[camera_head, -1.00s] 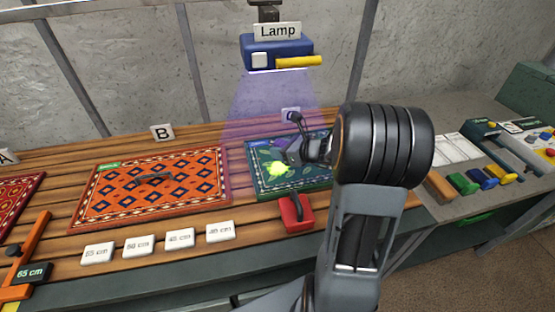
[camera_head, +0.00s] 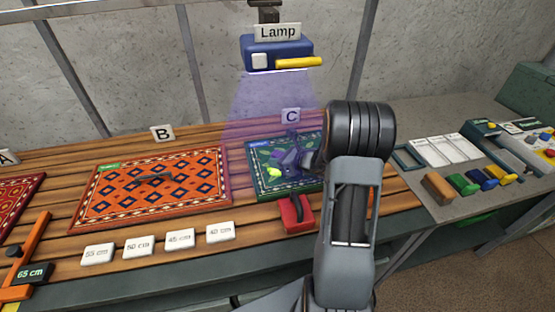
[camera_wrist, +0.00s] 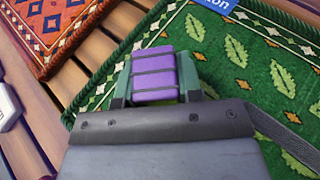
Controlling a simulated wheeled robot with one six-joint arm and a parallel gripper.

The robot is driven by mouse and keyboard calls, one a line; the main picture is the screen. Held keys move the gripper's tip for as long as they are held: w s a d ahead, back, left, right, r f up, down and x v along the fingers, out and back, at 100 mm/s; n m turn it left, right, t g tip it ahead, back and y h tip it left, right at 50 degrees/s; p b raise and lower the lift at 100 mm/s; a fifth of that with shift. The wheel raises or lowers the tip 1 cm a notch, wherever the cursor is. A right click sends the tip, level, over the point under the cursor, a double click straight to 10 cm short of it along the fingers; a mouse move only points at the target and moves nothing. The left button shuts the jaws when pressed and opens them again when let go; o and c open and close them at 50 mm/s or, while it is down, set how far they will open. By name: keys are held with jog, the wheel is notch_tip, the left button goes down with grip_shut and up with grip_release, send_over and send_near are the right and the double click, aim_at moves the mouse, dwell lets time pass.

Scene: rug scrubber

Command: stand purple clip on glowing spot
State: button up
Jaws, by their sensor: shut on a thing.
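My gripper (camera_head: 288,160) hangs over the green leaf-patterned rug C (camera_head: 262,188), inside the lamp's purple beam. In the wrist view its two green-grey fingers (camera_wrist: 155,78) are shut on the purple clip (camera_wrist: 154,62), a ribbed block between the fingertips. The clip's lower end is hidden, so I cannot tell whether it touches the rug. The glowing spot (camera_head: 274,172) shows yellow-green on the left part of rug C, just left of and below my gripper in the head view.
The blue lamp (camera_head: 276,52) hangs above rug C. A red block with a dark handle (camera_head: 295,216) stands at the rug's front edge. Orange rug B (camera_head: 150,190) lies to the left. Several white length tags (camera_head: 180,239) line the front. Coloured brushes (camera_head: 467,184) lie at right.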

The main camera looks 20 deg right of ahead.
jog(key=shift+f, duration=0.1)
jog(key=shift+f+b, duration=0.15)
jog(key=shift+b, duration=0.15)
jog(key=o, duration=0.9)
